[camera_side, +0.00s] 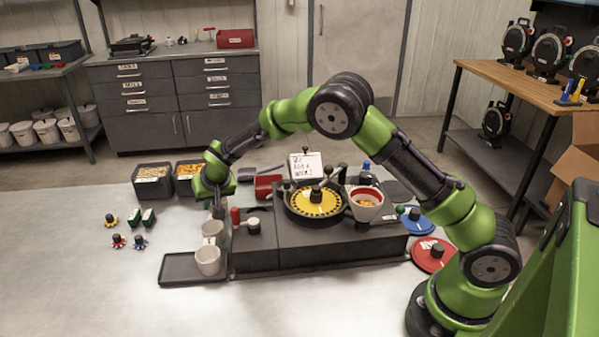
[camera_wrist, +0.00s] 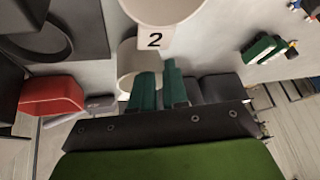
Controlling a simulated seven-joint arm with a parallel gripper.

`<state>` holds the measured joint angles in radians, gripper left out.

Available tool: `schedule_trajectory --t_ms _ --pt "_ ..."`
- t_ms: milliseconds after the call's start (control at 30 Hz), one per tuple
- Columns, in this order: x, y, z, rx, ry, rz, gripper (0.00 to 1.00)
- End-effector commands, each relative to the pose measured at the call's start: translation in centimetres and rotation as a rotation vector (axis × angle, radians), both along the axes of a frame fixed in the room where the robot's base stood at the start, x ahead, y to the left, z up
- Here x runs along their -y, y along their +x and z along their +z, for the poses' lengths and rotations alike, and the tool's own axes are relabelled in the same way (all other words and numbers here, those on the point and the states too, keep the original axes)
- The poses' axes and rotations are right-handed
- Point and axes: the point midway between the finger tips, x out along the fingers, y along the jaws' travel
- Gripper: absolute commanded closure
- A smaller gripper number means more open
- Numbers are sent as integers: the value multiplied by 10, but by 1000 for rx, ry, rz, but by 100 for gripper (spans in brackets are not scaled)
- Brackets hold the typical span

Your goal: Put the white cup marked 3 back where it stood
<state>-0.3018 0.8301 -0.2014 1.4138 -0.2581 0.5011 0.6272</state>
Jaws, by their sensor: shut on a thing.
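My gripper (camera_side: 219,212) points down and is shut on a white cup (camera_side: 212,229) at its far side. In the wrist view the green fingers (camera_wrist: 160,88) overlap the rim of this cup (camera_wrist: 128,58). No number shows on it, so I cannot read its mark. It looks upright; I cannot tell whether its base touches anything. A second white cup (camera_side: 207,261) stands upright on the dark tray (camera_side: 175,270), just in front of the held cup. In the wrist view this other cup (camera_wrist: 165,8) carries a 2.
The dark seed meter base (camera_side: 300,250) stands right of the cups, with a red handle (camera_side: 236,217) and black knob (camera_side: 254,226) close by. Green blocks (camera_side: 148,216) and small coloured pieces (camera_side: 118,241) lie left. Two seed bins (camera_side: 153,185) stand behind. The front-left table is clear.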

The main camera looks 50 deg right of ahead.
Motion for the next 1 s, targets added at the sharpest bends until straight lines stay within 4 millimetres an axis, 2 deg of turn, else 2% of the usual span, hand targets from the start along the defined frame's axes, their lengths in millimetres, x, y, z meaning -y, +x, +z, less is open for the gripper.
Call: schedule_trajectory --t_ms 633,667,833,1000 --pt "0 0 -10 -1 0 0 100" --pt "0 0 -10 -1 0 0 84" --pt "0 0 -10 0 0 0 58" --pt "0 0 -10 0 0 0 56"
